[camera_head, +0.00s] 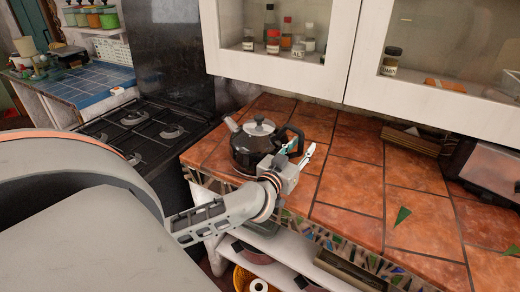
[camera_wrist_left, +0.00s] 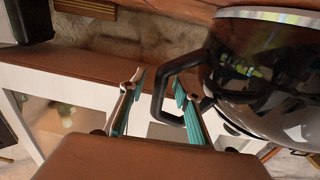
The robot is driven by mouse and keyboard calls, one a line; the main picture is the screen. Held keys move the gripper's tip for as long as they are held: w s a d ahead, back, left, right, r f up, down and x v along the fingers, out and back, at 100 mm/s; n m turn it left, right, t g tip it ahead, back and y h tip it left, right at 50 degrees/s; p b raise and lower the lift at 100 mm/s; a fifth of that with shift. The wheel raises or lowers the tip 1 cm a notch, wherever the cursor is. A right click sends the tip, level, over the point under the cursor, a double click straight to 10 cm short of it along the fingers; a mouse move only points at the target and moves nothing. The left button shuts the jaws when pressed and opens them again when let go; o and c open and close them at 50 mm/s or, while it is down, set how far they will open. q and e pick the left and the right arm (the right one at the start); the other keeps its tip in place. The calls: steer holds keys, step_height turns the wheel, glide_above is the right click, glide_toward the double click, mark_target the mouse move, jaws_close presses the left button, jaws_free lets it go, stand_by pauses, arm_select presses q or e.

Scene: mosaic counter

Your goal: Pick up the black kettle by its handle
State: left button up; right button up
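The black kettle (camera_head: 247,155) with a silver lid stands upright on the orange tiled counter, close to its left front corner. Its spout points left and its black handle (camera_head: 298,132) is on the right side. My left gripper (camera_head: 298,154) is at the handle's side, in front of the kettle. In the left wrist view the kettle body (camera_wrist_left: 268,85) fills the right side. There the gripper (camera_wrist_left: 158,82) is open, with the handle's upright bar (camera_wrist_left: 158,100) appearing between its fingers; contact cannot be told. My right gripper is not in view.
A black gas stove (camera_head: 150,125) is left of the counter. White glass-front cabinets (camera_head: 275,75) hang above the back. A wooden tray (camera_head: 410,139) and a dark appliance (camera_head: 488,170) are at the right. The middle tiles (camera_head: 355,185) are mostly clear.

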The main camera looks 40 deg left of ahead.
arm_select(q)
jaws_close()
steer(key=shift+r, duration=0.2)
steer(key=shift+r, duration=0.1)
